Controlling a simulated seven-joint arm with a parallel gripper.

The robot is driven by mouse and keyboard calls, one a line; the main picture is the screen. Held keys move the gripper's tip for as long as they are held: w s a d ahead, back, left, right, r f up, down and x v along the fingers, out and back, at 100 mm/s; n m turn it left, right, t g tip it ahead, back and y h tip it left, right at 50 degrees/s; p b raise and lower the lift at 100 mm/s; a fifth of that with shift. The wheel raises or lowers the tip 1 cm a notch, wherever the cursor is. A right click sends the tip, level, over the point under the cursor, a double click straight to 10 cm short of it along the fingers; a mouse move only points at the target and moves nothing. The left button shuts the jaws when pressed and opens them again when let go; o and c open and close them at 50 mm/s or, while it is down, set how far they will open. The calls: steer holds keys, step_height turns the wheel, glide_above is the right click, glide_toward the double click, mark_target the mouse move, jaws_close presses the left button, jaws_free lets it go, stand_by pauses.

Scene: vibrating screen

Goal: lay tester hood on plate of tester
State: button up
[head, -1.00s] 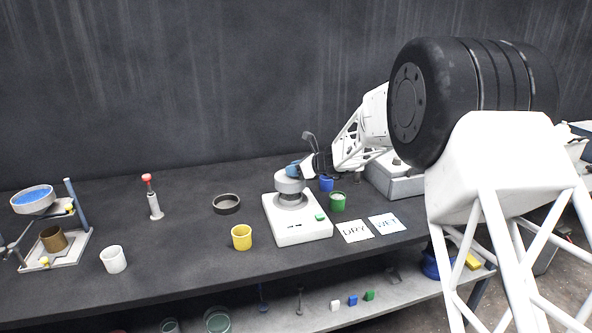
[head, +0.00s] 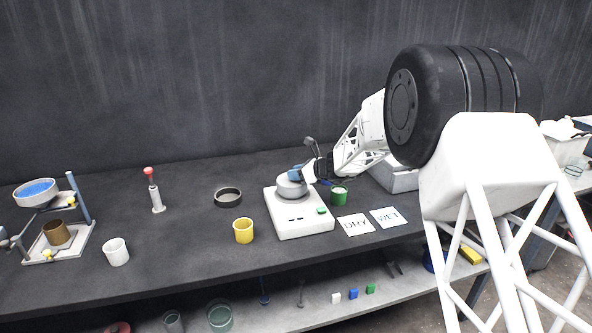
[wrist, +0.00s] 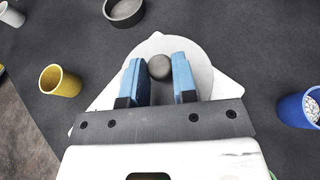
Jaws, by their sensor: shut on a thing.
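The tester (head: 305,225) is a white box with a green button on the bench, partly under my gripper. It also shows in the wrist view (wrist: 225,88). The tester hood (head: 290,190) is a round grey cover with a ball knob (wrist: 160,67). My gripper (head: 296,172) has its blue fingers on both sides of the knob and is shut on it, in the wrist view too (wrist: 160,75). The hood sits low over the top of the tester and looks level. The plate is hidden beneath it, so I cannot tell whether they fully touch.
A yellow cup (head: 243,231) and a dark ring-shaped pan (head: 228,197) stand left of the tester. A green cup (head: 338,196) and the DRY (head: 355,225) and WET (head: 388,217) cards are to its right.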

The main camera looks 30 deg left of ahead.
steer(key=shift+f, duration=0.85)
stand_by(0.7)
steer(key=o, duration=1)
steer(key=shift+o, duration=0.2)
steer(key=shift+d, duration=0.1)
steer(key=v, duration=0.7)
steer(key=shift+d, duration=0.3)
steer(key=shift+r, duration=0.15)
